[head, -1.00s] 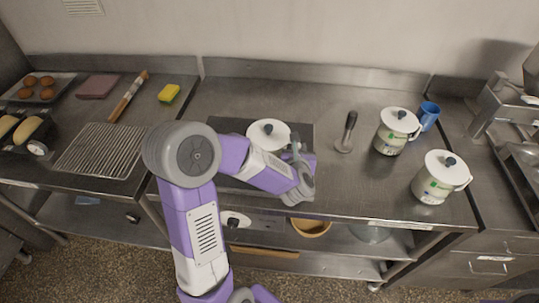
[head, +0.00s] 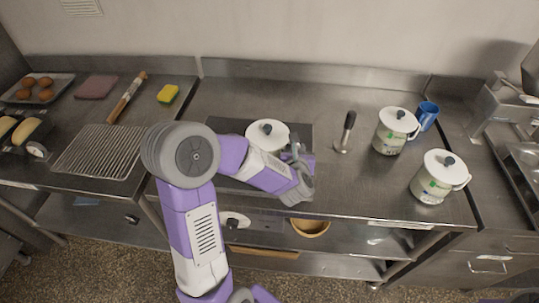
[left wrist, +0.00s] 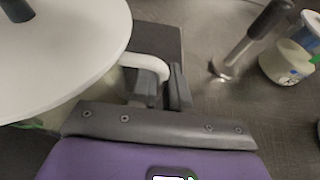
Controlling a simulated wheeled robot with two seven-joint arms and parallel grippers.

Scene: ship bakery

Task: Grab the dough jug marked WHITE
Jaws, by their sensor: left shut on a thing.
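A white jug (head: 267,134) with a round lid and black knob stands on a dark mat, partly hidden behind my left arm. In the left wrist view its lid (left wrist: 75,50) fills the upper left, and its white handle runs between my fingers. My left gripper (head: 298,152) is shut on that handle, on the jug's right side; the fingers also show in the left wrist view (left wrist: 165,88). The jug's label is hidden, so its marking cannot be read. Two similar lidded jugs, a rear one (head: 391,138) and a front one (head: 434,184), stand at right; their labels are too small to read.
A dark-handled metal tool (head: 346,132) stands between the held jug and the right-hand jugs. A blue mug (head: 428,115) is beside the rear jug. A wire rack (head: 98,152), rolling pin (head: 127,98) and yellow sponge (head: 168,94) lie left. The counter behind the mat is clear.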

